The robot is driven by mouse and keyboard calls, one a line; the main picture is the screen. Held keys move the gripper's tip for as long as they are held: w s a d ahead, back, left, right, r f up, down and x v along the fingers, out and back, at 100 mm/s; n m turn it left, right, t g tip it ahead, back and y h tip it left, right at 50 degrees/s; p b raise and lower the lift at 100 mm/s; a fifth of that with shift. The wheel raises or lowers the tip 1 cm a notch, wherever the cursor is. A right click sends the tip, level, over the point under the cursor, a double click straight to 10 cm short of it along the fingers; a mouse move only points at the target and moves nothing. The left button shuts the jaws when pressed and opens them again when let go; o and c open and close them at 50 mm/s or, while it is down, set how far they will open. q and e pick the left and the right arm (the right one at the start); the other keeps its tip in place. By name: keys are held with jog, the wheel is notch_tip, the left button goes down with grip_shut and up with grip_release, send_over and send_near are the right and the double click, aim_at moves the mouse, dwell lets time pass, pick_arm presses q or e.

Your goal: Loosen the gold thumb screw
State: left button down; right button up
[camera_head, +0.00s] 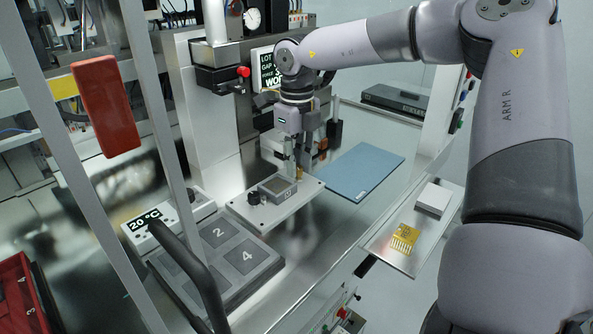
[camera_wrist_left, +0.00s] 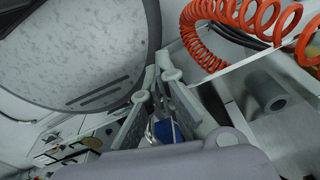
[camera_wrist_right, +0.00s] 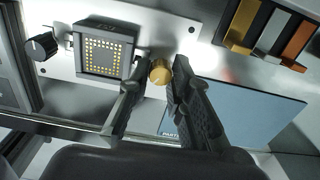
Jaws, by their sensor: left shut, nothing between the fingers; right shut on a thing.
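The gold thumb screw (camera_wrist_right: 159,71) sits on a light plate (camera_wrist_right: 60,62), beside a square socket (camera_wrist_right: 103,52) with a grid of gold contacts. My right gripper (camera_wrist_right: 156,80) is shut on the screw, with one finger on each side of it. In the head view, my right gripper (camera_head: 297,168) reaches down to the right side of the socket (camera_head: 277,187), and the screw (camera_head: 300,172) shows only as a small gold spot. My left gripper (camera_wrist_left: 157,78) is shut and empty in its wrist view, away from the plate; the head view does not show it.
A black knob (camera_head: 253,198) stands left of the socket. A blue mat (camera_head: 360,172) lies to the right. A tray with a gold comb-like part (camera_head: 404,240) and a white block (camera_head: 433,199) is nearer. A numbered plate (camera_head: 262,252) lies in front. Orange coiled hose (camera_wrist_left: 215,45) hangs near my left gripper.

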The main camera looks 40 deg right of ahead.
jog(key=shift+n, duration=0.6)
jog(key=shift+n, duration=2.2)
jog(key=o, duration=0.6)
jog(key=shift+d+n, duration=0.1)
jog(key=shift+n, duration=0.2)
jog(key=shift+r+p, duration=1.65)
jog(key=shift+r, duration=0.95)
